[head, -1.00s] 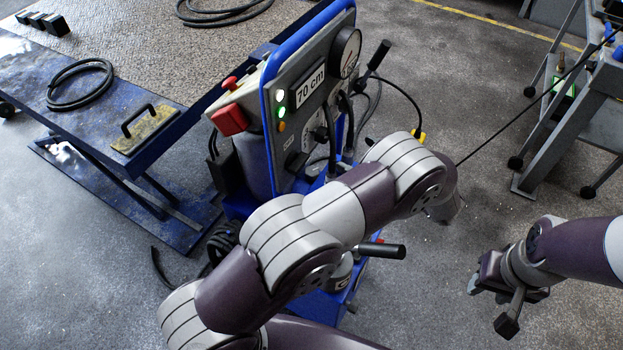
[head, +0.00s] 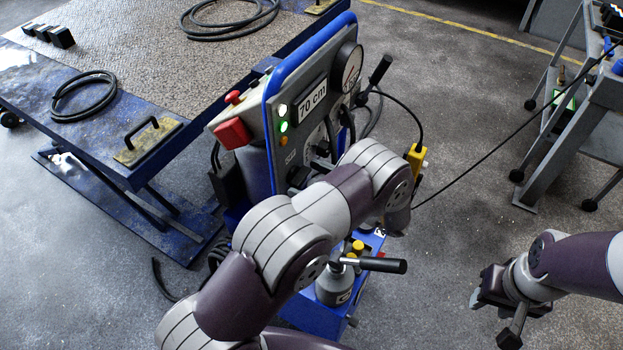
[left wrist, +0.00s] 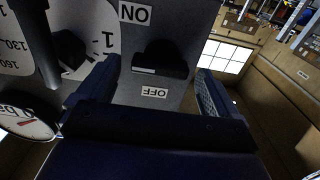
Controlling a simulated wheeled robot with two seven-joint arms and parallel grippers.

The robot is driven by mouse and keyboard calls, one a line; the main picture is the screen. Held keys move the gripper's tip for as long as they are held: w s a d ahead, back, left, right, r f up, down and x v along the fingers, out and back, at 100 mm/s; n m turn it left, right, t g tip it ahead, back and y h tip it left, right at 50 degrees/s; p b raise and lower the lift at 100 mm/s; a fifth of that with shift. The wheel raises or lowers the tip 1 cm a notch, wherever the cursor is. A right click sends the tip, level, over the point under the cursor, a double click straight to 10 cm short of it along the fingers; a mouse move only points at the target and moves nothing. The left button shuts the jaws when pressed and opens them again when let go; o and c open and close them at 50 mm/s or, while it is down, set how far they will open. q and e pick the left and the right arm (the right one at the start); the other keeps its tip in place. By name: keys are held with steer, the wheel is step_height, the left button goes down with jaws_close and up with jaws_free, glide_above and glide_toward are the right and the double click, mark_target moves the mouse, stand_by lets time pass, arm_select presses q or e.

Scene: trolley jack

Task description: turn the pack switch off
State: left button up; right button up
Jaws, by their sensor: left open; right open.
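The trolley jack's control panel (head: 305,110) stands upright in the middle of the head view. The pack switch (left wrist: 160,60) is a black knob on the grey panel in the left wrist view, with a small white mark at its lower left edge. It sits between the ON label (left wrist: 135,13) and the OFF label (left wrist: 154,92), both upside down here. My left gripper (left wrist: 158,70) is open, its fingers either side of the switch with gaps; contact is not visible. My right gripper (head: 497,305) is open and empty over the floor.
A black-handled lever (head: 375,265) stands below. A blue lift table (head: 130,150) is at left. A cart (head: 580,130) is at right.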

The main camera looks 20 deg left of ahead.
arm_select(q)
steer(key=c, duration=1.1)
steer(key=shift+o, duration=0.3)
steer(key=shift+n, duration=0.3)
steer(key=n+b, duration=0.2)
steer(key=n, duration=0.2)
steer(key=shift+s+f, duration=0.1)
steer(key=n+b, duration=0.3)
steer(key=n, duration=0.2)
steer(key=shift+s+f, duration=0.1)
steer(key=n+b, duration=0.3)
steer(key=n, duration=0.1)
steer(key=shift+f+n, duration=0.1)
steer(key=shift+n, duration=0.2)
steer(key=shift+s+n+b, duration=0.1)
steer(key=shift+n+b, duration=1.7)
steer(key=shift+n, duration=0.1)
